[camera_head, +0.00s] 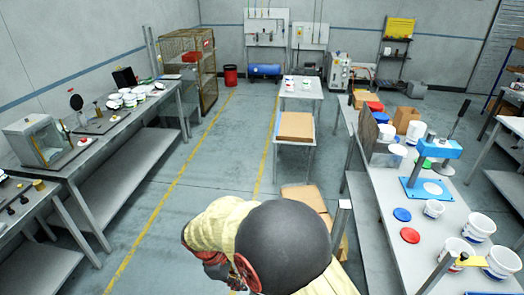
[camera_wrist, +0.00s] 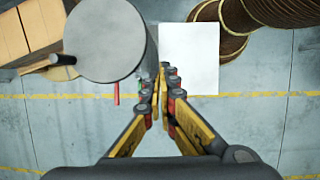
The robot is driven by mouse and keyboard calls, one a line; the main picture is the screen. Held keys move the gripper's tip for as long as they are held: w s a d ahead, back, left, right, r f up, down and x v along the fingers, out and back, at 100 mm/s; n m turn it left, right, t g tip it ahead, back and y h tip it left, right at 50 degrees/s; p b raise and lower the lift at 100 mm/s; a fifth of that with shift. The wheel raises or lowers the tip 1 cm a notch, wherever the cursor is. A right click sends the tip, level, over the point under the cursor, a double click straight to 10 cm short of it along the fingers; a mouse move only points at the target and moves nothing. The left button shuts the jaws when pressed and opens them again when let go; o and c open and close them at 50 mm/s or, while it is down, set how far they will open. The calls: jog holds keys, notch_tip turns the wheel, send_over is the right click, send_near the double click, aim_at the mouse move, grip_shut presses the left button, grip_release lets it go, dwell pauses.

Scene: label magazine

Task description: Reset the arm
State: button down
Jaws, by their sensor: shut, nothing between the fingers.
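My gripper (camera_wrist: 161,82) shows in the wrist view with its yellow and black fingers drawn together at the tips. It is shut, with nothing between the fingers. It points over grey floor, beside a grey round-topped cylinder (camera_wrist: 105,40) and a white flat panel (camera_wrist: 190,58). In the head view my arm is bent at the bottom middle, its large dark joint towards the camera. My fingertips cannot be made out there.
Brown ribbed round objects (camera_wrist: 262,14) and brown boxes (camera_wrist: 28,35) flank the gripper's view. A workbench (camera_head: 385,205) with tubs and a blue press (camera_head: 432,170) stands right. Another bench (camera_head: 75,165) stands left.

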jog(key=s+d+r+m+t+y+b, duration=0.1)
jog(key=s+d+r+m+t+b, duration=0.1)
jog(key=s+d+m+b, duration=0.3)
jog(key=s+d+r+m+t+y+b, duration=0.1)
jog(key=s+d+r+m+b, duration=0.4)
jog(key=d, duration=0.7)
jog(key=s+d+r+m+t+y+b, duration=0.2)
jog(key=s+d+r+m+b, duration=0.2)
jog(key=s+d+m+b, duration=0.2)
jog(key=shift+d+m+t+b, duration=0.3)
jog(key=shift+d+b, duration=0.8)
jog(key=shift+d, duration=0.65)
